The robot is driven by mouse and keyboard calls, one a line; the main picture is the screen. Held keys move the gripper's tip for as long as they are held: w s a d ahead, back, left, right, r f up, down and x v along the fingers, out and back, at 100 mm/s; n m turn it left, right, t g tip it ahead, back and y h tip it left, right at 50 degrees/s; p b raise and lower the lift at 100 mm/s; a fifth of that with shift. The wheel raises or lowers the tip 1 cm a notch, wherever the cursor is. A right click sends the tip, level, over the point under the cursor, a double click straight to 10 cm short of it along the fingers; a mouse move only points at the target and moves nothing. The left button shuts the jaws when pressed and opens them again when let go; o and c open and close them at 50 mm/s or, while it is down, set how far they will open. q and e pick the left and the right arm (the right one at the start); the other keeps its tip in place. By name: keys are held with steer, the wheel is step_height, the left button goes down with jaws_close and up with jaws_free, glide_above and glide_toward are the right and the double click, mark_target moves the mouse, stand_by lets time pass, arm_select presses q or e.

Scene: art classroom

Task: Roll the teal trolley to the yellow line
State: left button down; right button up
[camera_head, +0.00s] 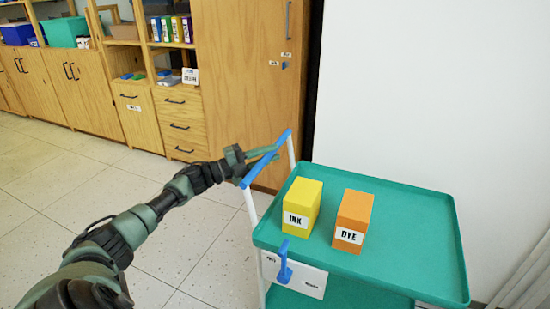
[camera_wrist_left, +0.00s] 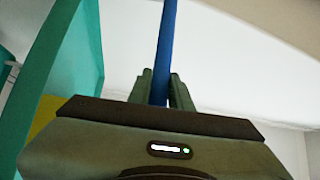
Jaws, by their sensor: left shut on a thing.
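The teal trolley (camera_head: 405,232) stands at the right in the head view, with a teal top tray and a lower teal shelf. Its blue handle bar (camera_head: 281,141) runs along the tray's left end on white posts. My left gripper (camera_head: 262,153) is shut on this bar near its middle. In the left wrist view the blue bar (camera_wrist_left: 166,40) passes between the two fingers (camera_wrist_left: 161,90). A yellow INK box (camera_head: 302,205) and an orange DYE box (camera_head: 352,220) stand upright on the tray. No yellow line shows. My right gripper is not in view.
Wooden cabinets (camera_head: 95,95) with shelves line the back left, and a tall wooden cupboard (camera_head: 245,75) stands behind the handle. A white wall (camera_head: 420,90) is close behind the trolley. The tiled floor (camera_head: 60,185) at left is clear.

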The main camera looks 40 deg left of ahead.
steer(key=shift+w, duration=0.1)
arm_select(q)
steer(key=c, duration=1.3)
jaws_free()
steer(key=p+v, duration=0.1)
steer(key=v, duration=0.6)
steer(key=shift+s+a, duration=0.2)
steer(key=shift+s, duration=0.15)
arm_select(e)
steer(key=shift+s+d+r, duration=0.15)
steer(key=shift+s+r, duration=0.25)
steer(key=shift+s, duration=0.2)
arm_select(q)
steer(key=shift+f, duration=0.1)
